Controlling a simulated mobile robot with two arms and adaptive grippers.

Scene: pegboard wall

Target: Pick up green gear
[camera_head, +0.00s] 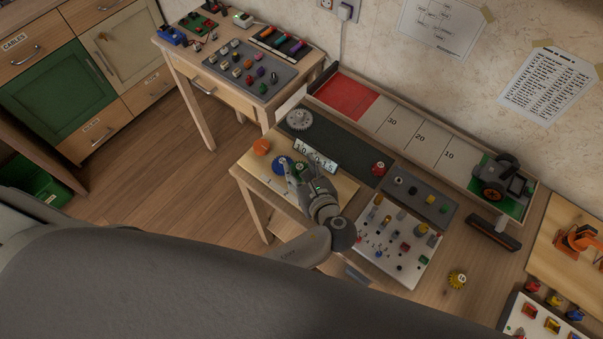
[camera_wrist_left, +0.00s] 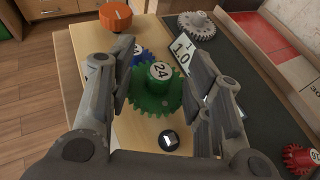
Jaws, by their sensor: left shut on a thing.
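The green gear (camera_wrist_left: 155,98), with a white 24 on its hub, stands out in the left wrist view. My left gripper (camera_head: 298,172) has its fingers on either side of the gear and is shut on it. The gripper also shows in the left wrist view (camera_wrist_left: 160,78). A blue gear (camera_wrist_left: 133,60) is just behind the green gear and partly hidden by it. In the head view the blue gear (camera_head: 282,166) shows on the wooden board (camera_head: 344,189), and the gripper largely covers the green gear. My right gripper is not in view.
An orange knob (camera_head: 261,147) is on the board. A grey gear (camera_head: 299,119) and a red gear (camera_head: 380,168) are on the dark strip (camera_head: 346,147), near a number plate (camera_head: 317,158). A white peg panel (camera_head: 408,270) lies to the right. A yellow gear (camera_head: 457,279) lies on the bench.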

